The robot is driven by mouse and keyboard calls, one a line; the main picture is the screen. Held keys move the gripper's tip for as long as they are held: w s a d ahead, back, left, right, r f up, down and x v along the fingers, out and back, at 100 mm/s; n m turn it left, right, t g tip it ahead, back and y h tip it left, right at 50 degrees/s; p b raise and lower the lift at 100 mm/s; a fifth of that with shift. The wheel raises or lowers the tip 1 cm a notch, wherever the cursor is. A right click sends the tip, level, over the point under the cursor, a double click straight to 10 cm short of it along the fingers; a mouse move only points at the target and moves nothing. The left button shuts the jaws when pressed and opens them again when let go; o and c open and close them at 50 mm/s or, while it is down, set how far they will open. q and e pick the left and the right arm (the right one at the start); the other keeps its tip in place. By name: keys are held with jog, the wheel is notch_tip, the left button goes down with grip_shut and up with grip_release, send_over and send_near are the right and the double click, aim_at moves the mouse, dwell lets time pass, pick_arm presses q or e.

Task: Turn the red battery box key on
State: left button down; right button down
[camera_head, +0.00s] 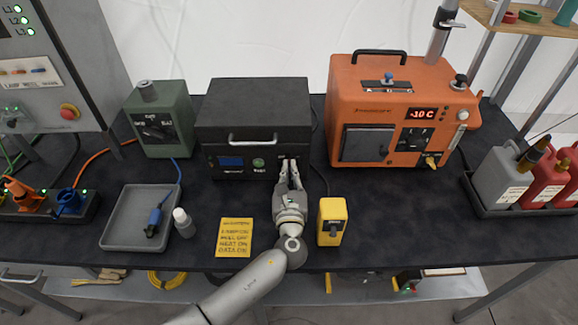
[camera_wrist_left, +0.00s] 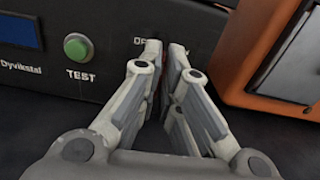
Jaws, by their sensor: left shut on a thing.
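The battery box (camera_head: 253,117) is a black case with a handle, a blue screen and a green TEST button, standing at the middle of the table. My left gripper (camera_head: 289,168) is at the right end of its front panel, and it also shows in the left wrist view (camera_wrist_left: 168,62). Its fingers are closed together at the panel, right of the TEST button (camera_wrist_left: 77,47), over a partly covered "OFF"-like label. A sliver of red shows between the fingertips in the left wrist view. The key is almost wholly hidden by the fingers, so its angle cannot be told. My right gripper is out of view.
An orange heater-like unit (camera_head: 385,85) stands close on the right. A green switch box (camera_head: 160,125) is on the left. A yellow device (camera_head: 331,225), a yellow note (camera_head: 234,238), a white bottle (camera_head: 183,222) and a grey tray (camera_head: 120,225) lie in front.

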pick_arm(q)
jog(key=m+p, duration=0.1)
jog(key=m, duration=0.1)
jog(key=m+p, duration=0.2)
jog(key=shift+d+r+m, duration=0.15)
jog(key=shift+m, duration=0.15)
jog(key=m+p, duration=0.1)
jog(key=m, duration=0.2)
jog(key=shift+d, duration=0.15)
jog(key=shift+f+m+p, duration=0.2)
jog(key=shift+m+p, duration=0.4)
jog(key=shift+m, duration=0.2)
jog(key=c, duration=1.6)
grip_release()
jog(key=shift+f, duration=0.1)
jog(key=shift+c, duration=0.2)
